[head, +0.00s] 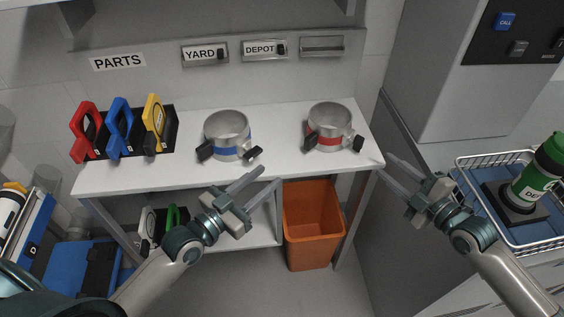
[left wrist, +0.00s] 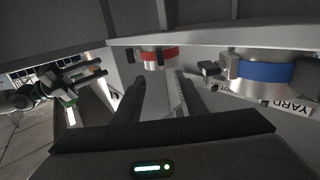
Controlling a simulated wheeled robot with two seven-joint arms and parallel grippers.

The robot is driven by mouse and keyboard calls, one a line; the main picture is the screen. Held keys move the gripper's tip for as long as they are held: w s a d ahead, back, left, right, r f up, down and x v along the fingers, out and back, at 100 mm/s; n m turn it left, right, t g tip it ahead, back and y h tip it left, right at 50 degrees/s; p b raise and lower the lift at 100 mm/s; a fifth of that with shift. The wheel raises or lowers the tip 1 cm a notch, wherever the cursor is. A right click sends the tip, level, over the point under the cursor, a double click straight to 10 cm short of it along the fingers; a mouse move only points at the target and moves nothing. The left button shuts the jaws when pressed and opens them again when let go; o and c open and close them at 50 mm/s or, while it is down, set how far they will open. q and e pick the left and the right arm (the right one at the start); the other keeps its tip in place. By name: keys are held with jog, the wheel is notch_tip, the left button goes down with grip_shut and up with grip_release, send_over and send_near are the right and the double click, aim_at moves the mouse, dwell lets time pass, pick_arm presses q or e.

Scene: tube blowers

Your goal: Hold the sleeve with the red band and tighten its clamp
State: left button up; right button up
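The sleeve with the red band (head: 329,128) stands upright on the right part of the white shelf. It is a grey metal ring with a dark clamp handle (head: 358,144) at its right front and another dark block at its left. It also shows in the left wrist view (left wrist: 159,54), above and between my fingers. My left gripper (head: 271,178) is open and empty in front of the shelf edge, apart from both sleeves. My right gripper (head: 388,170) is open and empty to the right of the shelf corner, apart from the red-banded sleeve.
A sleeve with a blue band (head: 228,146) stands left of the red one. A parts holder with red, blue and yellow handles (head: 119,128) is at the shelf's left. An orange bin (head: 313,222) stands below. A wire basket (head: 484,163) holds a green canister (head: 538,172) at right.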

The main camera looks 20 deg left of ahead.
aim_at(306, 145)
pick_arm(q)
jog(key=x, duration=1.7)
grip_shut()
dwell(0.9)
